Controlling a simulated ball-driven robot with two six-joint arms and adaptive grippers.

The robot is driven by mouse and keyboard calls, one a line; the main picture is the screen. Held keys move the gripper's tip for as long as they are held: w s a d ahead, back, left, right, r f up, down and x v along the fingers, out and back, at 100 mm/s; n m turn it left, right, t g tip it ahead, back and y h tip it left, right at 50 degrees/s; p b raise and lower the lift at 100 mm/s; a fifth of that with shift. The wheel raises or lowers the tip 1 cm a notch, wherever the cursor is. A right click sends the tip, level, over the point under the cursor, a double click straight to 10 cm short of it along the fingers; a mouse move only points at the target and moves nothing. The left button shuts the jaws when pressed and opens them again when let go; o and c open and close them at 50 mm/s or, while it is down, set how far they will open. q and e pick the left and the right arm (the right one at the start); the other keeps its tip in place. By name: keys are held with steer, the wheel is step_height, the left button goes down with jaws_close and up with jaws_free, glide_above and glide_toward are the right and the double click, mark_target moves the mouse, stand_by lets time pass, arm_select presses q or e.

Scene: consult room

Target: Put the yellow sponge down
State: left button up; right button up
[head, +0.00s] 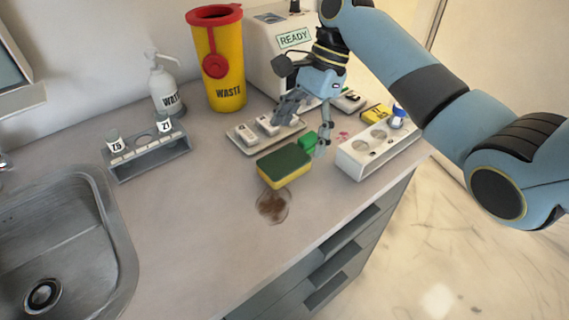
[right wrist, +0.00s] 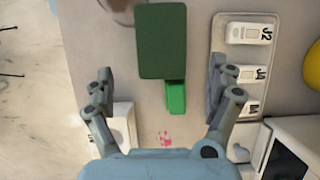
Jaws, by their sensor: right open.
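The yellow sponge (head: 284,168) with a green top lies flat on the counter, beside a brown stain (head: 273,204). In the right wrist view its green face (right wrist: 161,40) shows ahead of the fingers. My right gripper (head: 306,118) is open and empty, just behind the sponge and apart from it. In the right wrist view the fingers (right wrist: 158,92) stand wide apart with nothing between them but a small green object (right wrist: 176,97) on the counter below. My left gripper is not in view.
A grey tray (head: 241,142) with labelled white pieces lies behind the sponge. A white rack (head: 350,167) stands to its right, a grey tube rack (head: 150,160) to the left. A yellow waste bin (head: 226,75) stands at the back. The sink (head: 60,235) is front left. The counter left of the sponge is clear.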

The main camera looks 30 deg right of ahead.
mark_target(288, 157)
steer(key=shift+a+f, duration=0.15)
steer(key=shift+f, duration=0.25)
steer(key=shift+x, duration=1)
steer(key=shift+a+x, duration=0.25)
steer(key=shift+x, duration=0.95)
steer(key=shift+a+f, duration=0.15)
steer(key=shift+f, duration=0.1)
steer(key=shift+c, duration=0.3)
steer(key=c, duration=0.7)
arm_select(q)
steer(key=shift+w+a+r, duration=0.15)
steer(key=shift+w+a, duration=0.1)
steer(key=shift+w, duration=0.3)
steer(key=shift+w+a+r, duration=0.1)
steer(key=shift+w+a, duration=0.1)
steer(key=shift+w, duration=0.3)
arm_select(e)
steer(key=shift+c, duration=0.3)
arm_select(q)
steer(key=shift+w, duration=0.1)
arm_select(e)
steer(key=shift+c, duration=0.3)
